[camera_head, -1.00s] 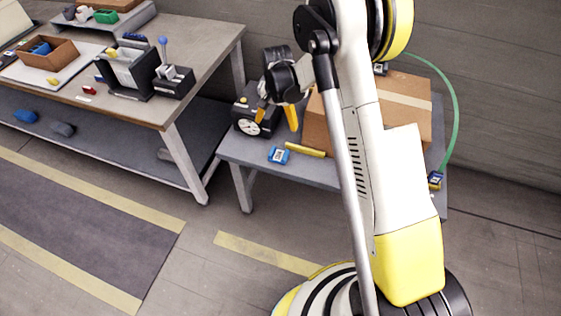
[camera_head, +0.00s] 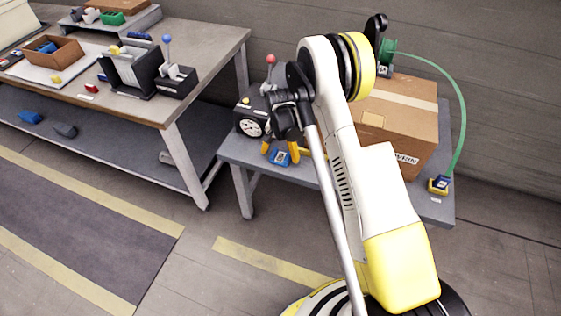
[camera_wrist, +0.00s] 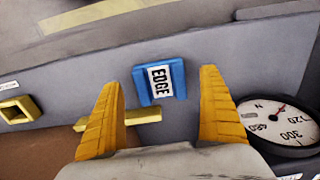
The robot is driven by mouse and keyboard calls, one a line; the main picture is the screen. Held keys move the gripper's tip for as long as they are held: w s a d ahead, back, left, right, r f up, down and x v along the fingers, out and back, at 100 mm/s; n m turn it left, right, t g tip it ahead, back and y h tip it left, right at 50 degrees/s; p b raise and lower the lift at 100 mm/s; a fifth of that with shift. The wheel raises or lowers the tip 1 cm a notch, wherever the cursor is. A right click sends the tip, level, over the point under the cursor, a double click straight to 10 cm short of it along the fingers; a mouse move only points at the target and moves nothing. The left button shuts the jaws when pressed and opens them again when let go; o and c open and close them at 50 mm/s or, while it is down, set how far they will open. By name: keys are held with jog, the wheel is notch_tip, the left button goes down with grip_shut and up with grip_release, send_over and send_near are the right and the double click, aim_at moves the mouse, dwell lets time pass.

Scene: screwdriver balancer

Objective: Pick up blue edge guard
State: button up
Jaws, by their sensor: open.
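The blue edge guard (camera_wrist: 159,82), with a white label reading EDGE, lies on the small grey table (camera_head: 232,157). It also shows in the head view (camera_head: 279,158), near the table's front edge. My gripper (camera_wrist: 160,100) is open, with one yellow finger on each side of the guard in the wrist view. In the head view my gripper (camera_head: 281,152) points down over the guard. The fingers do not touch the guard in the wrist view; the exact height gap is unclear.
A yellow bar (camera_wrist: 143,117) lies close behind the guard, partly between the fingers. A black device with a round dial (camera_wrist: 276,122) stands close by. A large cardboard box (camera_head: 408,110) stands at the table's right. A workbench (camera_head: 205,50) with several items is at left.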

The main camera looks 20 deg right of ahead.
jog(key=shift+f, duration=0.65)
jog(key=shift+r, duration=0.1)
jog(key=c, duration=1.2)
jog(key=shift+r, duration=0.15)
